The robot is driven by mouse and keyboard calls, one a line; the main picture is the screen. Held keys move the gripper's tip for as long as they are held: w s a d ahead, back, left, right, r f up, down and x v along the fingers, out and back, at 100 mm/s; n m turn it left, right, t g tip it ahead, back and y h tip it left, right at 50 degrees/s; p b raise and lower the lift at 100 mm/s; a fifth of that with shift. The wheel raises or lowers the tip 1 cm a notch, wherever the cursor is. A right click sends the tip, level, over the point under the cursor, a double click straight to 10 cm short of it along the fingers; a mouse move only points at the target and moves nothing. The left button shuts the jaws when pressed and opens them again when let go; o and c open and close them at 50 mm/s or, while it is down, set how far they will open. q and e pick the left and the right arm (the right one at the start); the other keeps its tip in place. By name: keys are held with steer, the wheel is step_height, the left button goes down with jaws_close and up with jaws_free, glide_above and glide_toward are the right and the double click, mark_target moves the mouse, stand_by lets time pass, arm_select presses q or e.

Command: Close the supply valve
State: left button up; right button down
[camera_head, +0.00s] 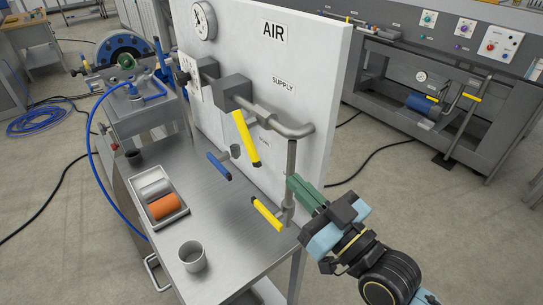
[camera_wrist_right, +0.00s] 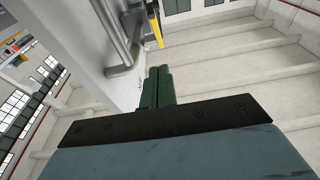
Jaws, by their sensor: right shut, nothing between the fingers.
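The white panel (camera_head: 330,75) carries an AIR sign and a SUPPLY label (camera_head: 284,83). Just left of and below that label is a grey valve with a long yellow handle (camera_head: 245,138), which slants down to the right. A second yellow handle (camera_head: 268,214) sits lower, by the vertical grey pipe (camera_head: 291,165), and a blue handle (camera_head: 218,166) is between them to the left. My right gripper (camera_head: 292,183) has its green fingers shut and empty, close to the vertical pipe. In the right wrist view the shut fingers (camera_wrist_right: 158,72) point toward the panel edge, below a yellow handle (camera_wrist_right: 156,28). My left gripper is not in view.
The steel bench (camera_head: 225,215) holds a tray (camera_head: 181,216) with a white and an orange cylinder, and a grey cup (camera_head: 192,257). A round gauge (camera_head: 203,20) is on the panel. The grey pipe (camera_head: 300,130) juts out from the panel. Floor right of the panel is mostly clear.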

mark_target(257, 158)
steer(key=x, duration=0.3)
steer(key=f+x, duration=0.1)
steer(key=x, duration=0.1)
steer(key=f+p+x, duration=0.1)
steer(key=x, duration=0.2)
steer(key=shift+w+a+r, duration=0.15)
steer(key=shift+w+a, duration=0.15)
steer(key=shift+w, duration=0.15)
steer(key=shift+w+a+f, duration=0.25)
steer(key=shift+w+f, duration=0.1)
steer(key=b, duration=0.2)
steer(key=f+t+y+b, duration=0.1)
steer(key=b, duration=0.1)
steer(key=f+b, duration=0.1)
steer(key=b, duration=0.2)
steer(key=shift+w+a+t, duration=0.25)
steer(key=shift+w+t, duration=0.15)
steer(key=shift+a+y+b, duration=0.1)
steer(key=shift+y+b, duration=0.3)
steer(key=shift+b, duration=0.15)
steer(key=shift+w, duration=0.1)
steer(key=shift+r, duration=0.1)
